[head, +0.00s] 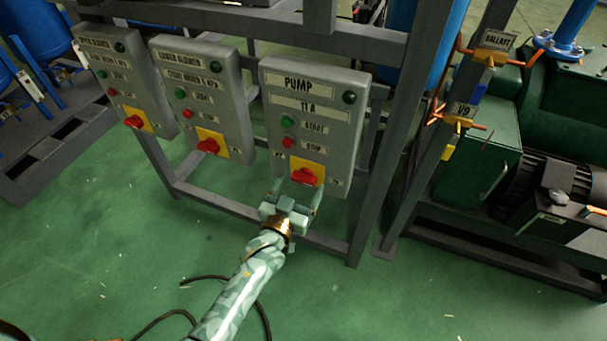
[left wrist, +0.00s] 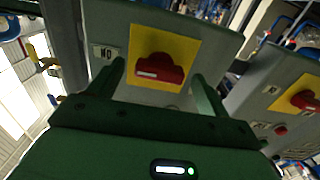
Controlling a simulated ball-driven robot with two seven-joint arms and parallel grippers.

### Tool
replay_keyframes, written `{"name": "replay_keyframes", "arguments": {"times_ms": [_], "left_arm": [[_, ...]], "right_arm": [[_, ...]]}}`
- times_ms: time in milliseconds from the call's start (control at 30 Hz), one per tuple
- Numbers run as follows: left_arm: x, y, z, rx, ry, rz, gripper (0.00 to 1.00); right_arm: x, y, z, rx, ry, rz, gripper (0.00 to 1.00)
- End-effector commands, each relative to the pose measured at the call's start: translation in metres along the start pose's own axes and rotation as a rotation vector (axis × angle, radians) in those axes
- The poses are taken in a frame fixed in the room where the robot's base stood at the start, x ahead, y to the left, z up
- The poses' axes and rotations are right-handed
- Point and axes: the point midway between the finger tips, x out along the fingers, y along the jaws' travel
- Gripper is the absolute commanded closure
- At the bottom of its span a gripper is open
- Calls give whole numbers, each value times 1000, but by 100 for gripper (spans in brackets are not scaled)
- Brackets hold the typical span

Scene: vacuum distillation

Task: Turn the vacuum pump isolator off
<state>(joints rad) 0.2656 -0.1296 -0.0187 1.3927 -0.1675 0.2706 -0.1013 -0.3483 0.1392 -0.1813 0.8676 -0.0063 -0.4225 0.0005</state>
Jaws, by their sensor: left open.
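The pump control box (head: 316,116) is a grey panel labelled PUMP, with a green lamp, a green start button and a red stop button. Its isolator, a red rotary handle (head: 304,176) on a yellow plate, sits at the bottom of the panel. My left gripper (head: 296,192) is just below and in front of the handle. In the left wrist view the red handle (left wrist: 160,68) lies between and beyond the two open fingers, its white mark to the left. I cannot tell whether the fingers touch it. My right gripper is not in view.
Two similar boxes, the middle one (head: 205,95) and the left one (head: 118,80), carry their own red handles. A grey frame (head: 392,130) holds the boxes. Green pump machinery (head: 480,150) stands at right. A black cable (head: 240,280) lies on the open green floor.

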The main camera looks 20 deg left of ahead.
Motion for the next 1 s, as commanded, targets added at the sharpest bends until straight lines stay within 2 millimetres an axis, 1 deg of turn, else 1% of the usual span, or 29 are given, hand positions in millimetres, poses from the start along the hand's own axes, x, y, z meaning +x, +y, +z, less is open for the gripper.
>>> {"name": "replay_keyframes", "arguments": {"times_ms": [333, 367, 400, 467, 500, 533, 767, 1000], "left_arm": [[1, 1, -1, 0, 0, 0, 22], [1, 1, -1, 0, 0, 0, 25], [1, 1, -1, 0, 0, 0, 36], [1, 1, -1, 0, 0, 0, 52], [1, 1, 0, 0, 0, 0, 64], [1, 1, 0, 0, 0, 0, 67], [1, 1, -1, -9, 0, 0, 66], [1, 1, -2, -92, 0, 0, 66]], "right_arm": [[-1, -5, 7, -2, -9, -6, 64], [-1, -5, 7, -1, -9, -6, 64], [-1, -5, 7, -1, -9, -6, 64], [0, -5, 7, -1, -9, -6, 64], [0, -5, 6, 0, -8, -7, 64], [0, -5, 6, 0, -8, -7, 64], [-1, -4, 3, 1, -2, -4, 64], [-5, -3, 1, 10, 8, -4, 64]]}}
